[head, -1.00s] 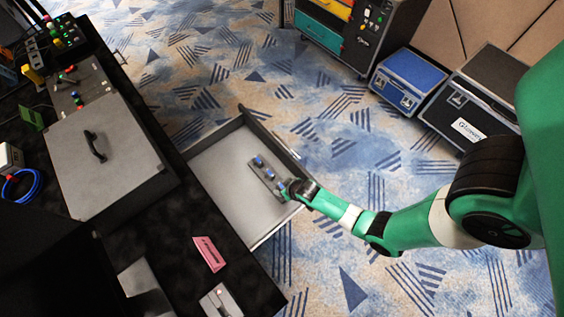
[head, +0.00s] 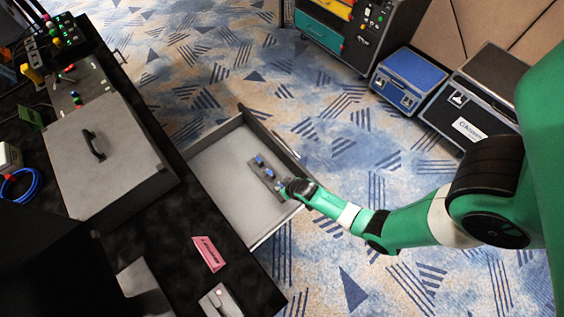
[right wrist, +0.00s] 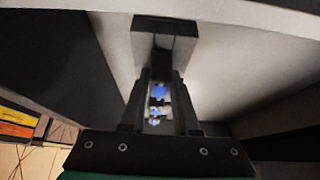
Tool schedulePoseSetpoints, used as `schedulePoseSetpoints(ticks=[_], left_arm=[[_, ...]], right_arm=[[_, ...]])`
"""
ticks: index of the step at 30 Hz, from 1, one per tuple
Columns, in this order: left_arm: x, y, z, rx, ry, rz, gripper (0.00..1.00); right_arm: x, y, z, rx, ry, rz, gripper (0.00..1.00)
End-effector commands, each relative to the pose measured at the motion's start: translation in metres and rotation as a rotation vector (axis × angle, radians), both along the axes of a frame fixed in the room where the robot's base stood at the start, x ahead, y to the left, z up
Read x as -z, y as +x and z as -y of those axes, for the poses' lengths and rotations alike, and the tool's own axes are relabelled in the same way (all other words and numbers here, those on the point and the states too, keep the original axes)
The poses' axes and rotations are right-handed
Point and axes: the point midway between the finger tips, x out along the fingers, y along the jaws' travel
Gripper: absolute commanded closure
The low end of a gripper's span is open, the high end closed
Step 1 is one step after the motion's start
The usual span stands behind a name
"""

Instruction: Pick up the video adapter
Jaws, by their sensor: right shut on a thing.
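The video adapter (head: 262,172) is a small grey bar with blue connectors, in the open drawer (head: 220,170). My right gripper (head: 285,188) reaches over the drawer's right wall and is shut on the adapter's near end. In the right wrist view the adapter (right wrist: 158,90) lies between the two dark fingers (right wrist: 158,105), with its grey end beyond them and blue connectors showing between. I cannot tell whether the adapter touches the drawer floor. My left gripper is not in view.
The drawer's walls rise around the adapter. A black table with a grey lidded case (head: 105,150) and a pink tag (head: 209,253) stands at left. Blue (head: 408,75) and black (head: 485,95) flight cases stand on the patterned carpet at back right.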

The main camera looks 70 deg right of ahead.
Motion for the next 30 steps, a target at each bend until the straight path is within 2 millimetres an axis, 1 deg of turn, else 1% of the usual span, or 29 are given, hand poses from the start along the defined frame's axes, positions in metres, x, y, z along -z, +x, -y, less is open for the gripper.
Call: schedulePoseSetpoints(ticks=[5, 8, 10, 14, 17, 18, 21, 24, 27, 30], left_arm=[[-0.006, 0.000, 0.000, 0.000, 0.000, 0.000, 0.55], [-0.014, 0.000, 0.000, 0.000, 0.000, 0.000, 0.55], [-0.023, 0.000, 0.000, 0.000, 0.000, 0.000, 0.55], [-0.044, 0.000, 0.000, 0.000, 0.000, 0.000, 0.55], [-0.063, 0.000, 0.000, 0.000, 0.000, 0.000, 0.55], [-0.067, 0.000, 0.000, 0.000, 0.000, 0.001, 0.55], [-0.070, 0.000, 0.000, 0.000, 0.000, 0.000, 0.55], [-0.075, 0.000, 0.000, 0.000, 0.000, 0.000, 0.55], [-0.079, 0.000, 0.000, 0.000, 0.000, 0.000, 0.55], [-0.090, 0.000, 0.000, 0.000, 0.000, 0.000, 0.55]], right_arm=[[-0.009, 0.000, 0.000, 0.000, -0.001, 0.001, 1.00], [-0.023, 0.001, 0.000, 0.001, -0.001, 0.002, 1.00], [-0.037, 0.000, 0.000, 0.001, -0.001, 0.001, 1.00], [-0.066, -0.023, 0.010, 0.009, 0.000, -0.001, 1.00], [-0.097, -0.045, 0.021, 0.013, 0.000, 0.000, 1.00], [-0.104, -0.056, 0.025, 0.015, 0.001, -0.001, 1.00], [-0.110, -0.081, 0.037, 0.016, 0.002, 0.000, 1.00], [-0.118, -0.097, 0.044, 0.013, 0.002, 0.000, 1.00], [-0.124, -0.110, 0.050, 0.012, 0.002, 0.001, 1.00], [-0.130, -0.119, 0.054, 0.008, 0.002, 0.000, 1.00]])
